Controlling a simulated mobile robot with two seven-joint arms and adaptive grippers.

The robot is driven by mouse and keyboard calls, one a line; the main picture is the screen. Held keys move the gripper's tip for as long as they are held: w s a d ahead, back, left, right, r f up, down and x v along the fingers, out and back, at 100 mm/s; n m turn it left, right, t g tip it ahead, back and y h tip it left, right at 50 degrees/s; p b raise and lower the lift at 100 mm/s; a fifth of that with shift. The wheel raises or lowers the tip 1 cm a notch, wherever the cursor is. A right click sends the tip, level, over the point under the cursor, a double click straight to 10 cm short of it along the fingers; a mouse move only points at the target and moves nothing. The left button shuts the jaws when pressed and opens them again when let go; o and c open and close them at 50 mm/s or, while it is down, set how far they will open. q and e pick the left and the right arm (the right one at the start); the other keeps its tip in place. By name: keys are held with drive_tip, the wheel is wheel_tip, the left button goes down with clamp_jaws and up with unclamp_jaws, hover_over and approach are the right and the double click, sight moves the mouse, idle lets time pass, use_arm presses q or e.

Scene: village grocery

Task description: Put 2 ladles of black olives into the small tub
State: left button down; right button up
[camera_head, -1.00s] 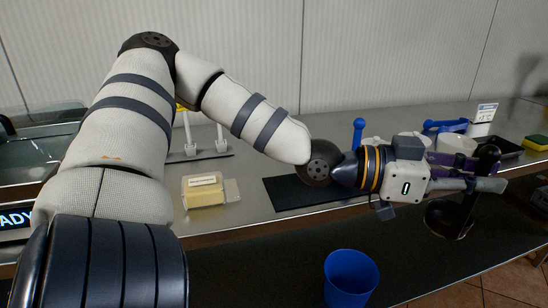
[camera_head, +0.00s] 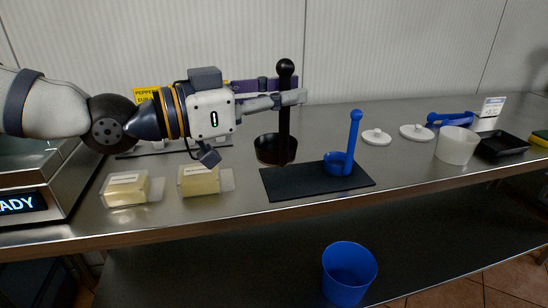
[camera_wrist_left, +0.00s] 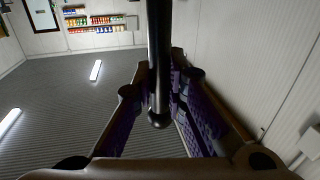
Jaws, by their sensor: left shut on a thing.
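My left gripper (camera_head: 285,98) is shut on the upright handle of a black ladle (camera_head: 284,112). The ladle's wide black bowl hangs at the bottom, above the counter beside the black mat's left end; its contents cannot be made out. In the left wrist view the dark handle (camera_wrist_left: 158,60) runs between the purple finger pads. A small white tub (camera_head: 456,148) stands on the counter at the right, well apart from the ladle. No olives can be made out. My right gripper is not in view.
A blue ladle (camera_head: 352,145) stands on the black mat (camera_head: 290,187). White lids (camera_head: 376,137), a black tray (camera_head: 503,148) and another blue utensil (camera_head: 452,118) lie to the right. Yellow packs (camera_head: 124,189) sit at the left near the scale (camera_head: 25,204). A blue bin (camera_head: 348,274) is below.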

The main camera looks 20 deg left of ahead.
use_arm(q)
drive_tip(key=w+f, duration=0.1)
drive_tip(key=w, duration=0.1)
drive_tip(key=w+f, duration=0.1)
drive_tip(key=w, duration=0.1)
drive_tip(key=w+f, duration=0.1)
drive_tip(key=w, duration=0.1)
drive_tip(key=shift+w+a+f, duration=0.1)
drive_tip(key=shift+w+a, duration=0.15)
drive_tip(key=shift+w, duration=0.05)
drive_tip(key=w+f+b, duration=0.2)
drive_tip(key=w+f, duration=0.4)
drive_tip(key=f, duration=0.3)
drive_tip(key=shift+a+f, duration=0.15)
drive_tip(key=shift+a, duration=0.2)
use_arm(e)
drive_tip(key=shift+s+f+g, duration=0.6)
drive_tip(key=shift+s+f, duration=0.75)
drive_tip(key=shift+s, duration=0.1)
use_arm(q)
drive_tip(key=shift+f, duration=0.1)
drive_tip(key=c, duration=1.6)
unclamp_jaws()
